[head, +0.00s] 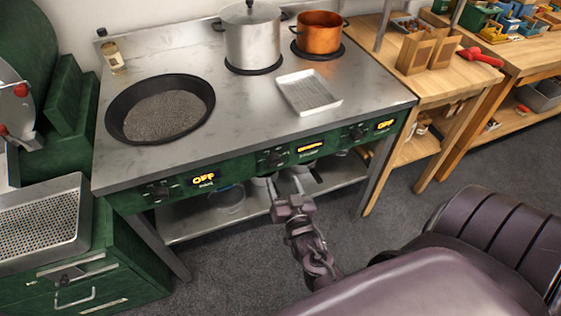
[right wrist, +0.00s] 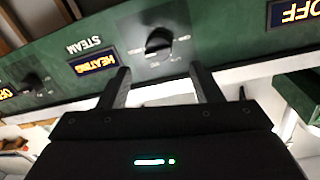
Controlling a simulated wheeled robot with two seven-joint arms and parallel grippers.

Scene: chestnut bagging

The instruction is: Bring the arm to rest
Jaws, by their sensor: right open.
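My right gripper (head: 285,182) is at the front of the green control panel (head: 235,172), near its middle. It is open and empty, with its two fingers apart and pointing at the stove. In the right wrist view the open fingers (right wrist: 159,72) stand on either side of and below a black knob (right wrist: 160,42). The knob appears clear of the fingers, though the exact gap cannot be told. The end displays read OFF in the head view. My left gripper is not in view.
A lower shelf (head: 255,205) lies under the panel. Wooden benches (head: 440,85) stand right.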

